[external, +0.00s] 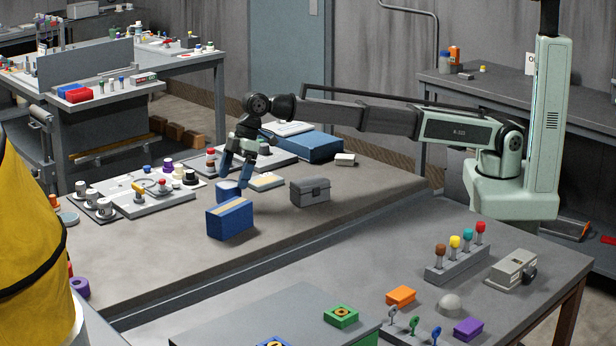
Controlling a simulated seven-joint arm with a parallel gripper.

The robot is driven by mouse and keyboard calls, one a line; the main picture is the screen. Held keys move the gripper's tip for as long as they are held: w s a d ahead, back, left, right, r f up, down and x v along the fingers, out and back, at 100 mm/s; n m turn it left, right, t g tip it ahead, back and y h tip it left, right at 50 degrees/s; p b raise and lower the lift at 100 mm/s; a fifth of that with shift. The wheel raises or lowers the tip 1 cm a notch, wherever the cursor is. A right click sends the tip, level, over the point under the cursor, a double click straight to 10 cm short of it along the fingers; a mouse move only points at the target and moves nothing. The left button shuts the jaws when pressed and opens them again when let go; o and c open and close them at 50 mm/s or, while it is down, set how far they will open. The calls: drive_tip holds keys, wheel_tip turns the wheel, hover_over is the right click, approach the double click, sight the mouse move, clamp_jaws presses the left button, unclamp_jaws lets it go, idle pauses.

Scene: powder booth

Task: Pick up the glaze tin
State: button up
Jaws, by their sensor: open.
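A short blue round tin (228,190), which looks like the glaze tin, stands on the grey table behind a blue box with a tan stripe (230,219). No label on it is readable. My gripper (236,174) points down just above the tin, with its blue-tipped fingers apart and nothing visible between them. From this angle I cannot tell whether a fingertip touches the tin.
A grey latched case (310,192) stands to the right, and a flat tan-topped block (266,181) lies close behind. A large blue box (308,147) lies further back. White trays with knobs (150,201) stand at left. The table front is clear.

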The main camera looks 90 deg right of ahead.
sight(229, 184)
drive_tip(key=shift+w+x, duration=0.15)
drive_tip(key=shift+x, duration=1.35)
drive_tip(key=shift+w+x, duration=0.15)
drive_tip(key=shift+x, duration=1.35)
drive_tip(key=shift+r, duration=0.1)
drive_tip(key=c, duration=1.2)
drive_tip(key=shift+c, duration=0.2)
